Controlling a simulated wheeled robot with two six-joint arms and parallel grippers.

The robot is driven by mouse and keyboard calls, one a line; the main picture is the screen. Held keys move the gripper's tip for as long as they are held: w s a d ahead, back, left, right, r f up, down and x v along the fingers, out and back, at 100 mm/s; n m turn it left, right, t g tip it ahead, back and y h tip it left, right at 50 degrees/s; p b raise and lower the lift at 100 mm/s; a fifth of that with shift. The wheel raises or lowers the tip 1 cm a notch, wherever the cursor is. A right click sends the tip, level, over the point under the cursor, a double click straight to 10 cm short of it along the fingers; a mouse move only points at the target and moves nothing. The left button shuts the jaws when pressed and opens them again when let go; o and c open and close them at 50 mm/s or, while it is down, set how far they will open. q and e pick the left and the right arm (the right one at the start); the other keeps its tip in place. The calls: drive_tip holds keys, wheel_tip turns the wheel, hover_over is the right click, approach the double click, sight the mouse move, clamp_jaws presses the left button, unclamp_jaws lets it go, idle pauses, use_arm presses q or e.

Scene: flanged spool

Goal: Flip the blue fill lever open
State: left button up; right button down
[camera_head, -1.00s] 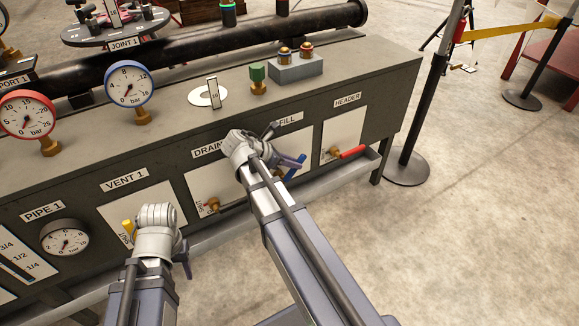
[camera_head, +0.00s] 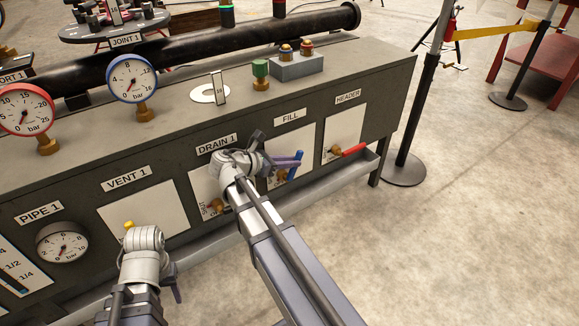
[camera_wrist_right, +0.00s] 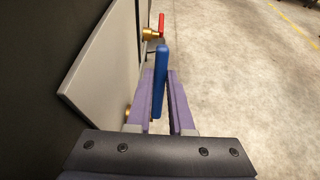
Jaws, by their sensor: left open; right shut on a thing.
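The blue fill lever (camera_head: 293,170) is on the white panel under the FILL label (camera_head: 290,115), at a brass valve. It stands steeply, its upper end leaning slightly right. My right gripper (camera_head: 298,158) reaches it from the left, with purple fingers shut on the lever. In the right wrist view the blue lever (camera_wrist_right: 160,80) stands between the two fingers of the right gripper (camera_wrist_right: 162,75). The finger contact itself is partly hidden. My left gripper (camera_head: 174,285) is low in front of the VENT 1 panel, largely hidden by its wrist, open and apart from the lever.
A red lever (camera_head: 350,150) is on the HEADER panel just right of the fill valve. The DRAIN 1 valve (camera_head: 215,207) is left of it, close to my right arm. A grey ledge (camera_head: 330,172) runs below the panels. The floor at right is clear up to a barrier post (camera_head: 405,165).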

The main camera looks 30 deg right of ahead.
drive_tip(key=shift+a+f+h+b, duration=0.2)
drive_tip(key=shift+a+h+b, duration=0.8)
drive_tip(key=shift+b, duration=1.2)
drive_tip(key=shift+a+f+h+b, duration=0.15)
drive_tip(key=shift+a+h+b, duration=0.5)
drive_tip(key=shift+h+b, duration=1.1)
drive_tip(key=shift+y+b, duration=0.35)
drive_tip(key=shift+b, duration=0.1)
drive_tip(key=c, duration=0.8)
unclamp_jaws()
drive_tip(key=shift+r, duration=0.1)
drive_tip(key=a, duration=0.8)
drive_tip(key=shift+s, duration=0.2)
drive_tip(key=shift+d, duration=0.1)
